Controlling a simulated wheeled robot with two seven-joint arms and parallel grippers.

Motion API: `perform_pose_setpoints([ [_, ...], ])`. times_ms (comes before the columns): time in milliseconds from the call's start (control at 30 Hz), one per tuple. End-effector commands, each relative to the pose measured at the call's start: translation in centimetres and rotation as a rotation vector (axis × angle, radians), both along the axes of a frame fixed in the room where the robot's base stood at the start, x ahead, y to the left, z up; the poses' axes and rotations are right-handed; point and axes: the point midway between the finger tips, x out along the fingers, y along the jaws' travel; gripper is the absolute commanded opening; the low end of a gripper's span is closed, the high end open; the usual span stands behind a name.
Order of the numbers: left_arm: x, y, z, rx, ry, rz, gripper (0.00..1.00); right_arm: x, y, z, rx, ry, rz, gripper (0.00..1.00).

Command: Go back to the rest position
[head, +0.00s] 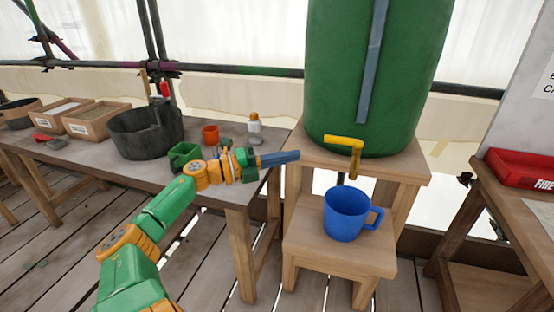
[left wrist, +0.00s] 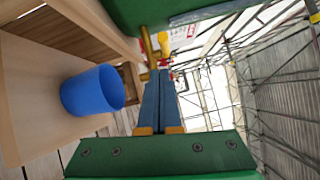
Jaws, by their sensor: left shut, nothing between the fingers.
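My left gripper (head: 297,155) is shut and empty, stretched out level in front of the wooden stand, left of the yellow-handled tap. In the left wrist view its two blue fingers (left wrist: 159,72) lie together, pointing towards the brass tap (left wrist: 150,45). A blue mug (head: 346,214) stands upright on the low wooden step under the tap (head: 355,160); it also shows in the left wrist view (left wrist: 93,91). The gripper is apart from the mug, above and left of it. My right gripper is not in either view.
A big green barrel (head: 374,75) stands on the wooden stand (head: 412,168). On the left table (head: 90,166) are a black bucket (head: 146,130), a green box (head: 184,155), an orange cup (head: 210,135) and a bottle (head: 254,123). A red box (head: 520,170) sits on the right table.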

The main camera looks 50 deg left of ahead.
Motion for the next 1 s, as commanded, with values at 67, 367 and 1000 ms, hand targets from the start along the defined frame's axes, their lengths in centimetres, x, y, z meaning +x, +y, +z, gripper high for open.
perform_pose_setpoints([
  [67, -0.9, 1.0, -0.2, 0.000, 0.003, 0.002, 0.00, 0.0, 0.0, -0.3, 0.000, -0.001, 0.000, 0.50],
  [367, -1.8, 2.5, -0.8, -0.044, 0.016, 0.035, 0.00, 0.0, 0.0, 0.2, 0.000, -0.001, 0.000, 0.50],
  [1000, -29.2, -14.1, -43.3, -1.043, 1.261, 1.285, 0.00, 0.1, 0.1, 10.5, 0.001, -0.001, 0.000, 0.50],
])
